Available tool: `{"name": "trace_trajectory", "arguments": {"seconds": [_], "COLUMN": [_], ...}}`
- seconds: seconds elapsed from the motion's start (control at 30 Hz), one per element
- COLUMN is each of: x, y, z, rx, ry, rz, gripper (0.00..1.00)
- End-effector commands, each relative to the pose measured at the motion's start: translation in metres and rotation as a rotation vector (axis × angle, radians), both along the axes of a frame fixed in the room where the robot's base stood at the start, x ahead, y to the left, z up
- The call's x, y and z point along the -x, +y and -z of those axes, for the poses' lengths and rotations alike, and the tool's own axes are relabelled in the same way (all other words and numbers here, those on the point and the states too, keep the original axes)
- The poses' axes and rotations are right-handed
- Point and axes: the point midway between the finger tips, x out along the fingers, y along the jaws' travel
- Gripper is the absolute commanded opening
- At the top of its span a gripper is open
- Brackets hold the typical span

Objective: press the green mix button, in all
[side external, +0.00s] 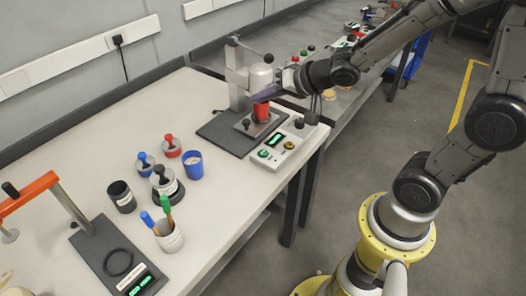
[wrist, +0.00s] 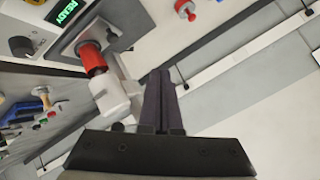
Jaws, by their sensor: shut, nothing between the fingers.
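The control box (side external: 279,150) stands at the right edge of the bench, with a green button (side external: 263,154) on its near left part and a lit green display (side external: 275,140). My gripper (side external: 258,96) is shut and empty, up beside the mixer head and above the red cup, behind and above the control box. In the wrist view its dark fingers (wrist: 160,75) lie together, apart from the button.
A mixer (side external: 237,78) on a dark base holds a red cup (side external: 261,110) under its head. A blue cup (side external: 193,165), several lidded jars and a pen pot (side external: 168,236) stand to the left. An orange-armed press (side external: 38,187) is at front left. The bench's front middle is clear.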

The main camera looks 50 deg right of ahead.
Motion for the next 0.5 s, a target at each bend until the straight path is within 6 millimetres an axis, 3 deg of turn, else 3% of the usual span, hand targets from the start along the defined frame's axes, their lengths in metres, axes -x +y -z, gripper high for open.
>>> {"name": "trace_trajectory", "arguments": {"seconds": [0.03,0.2,0.5], "x": [-0.002,0.002,0.004], "y": [-0.001,-0.007,-0.011], "z": [0.019,0.054,0.065], "rx": [-0.011,-0.015,-0.019], "ry": [0.036,0.122,0.151], "rz": [-0.005,-0.003,0.011], "gripper": [0.0,0.0,0.0]}}
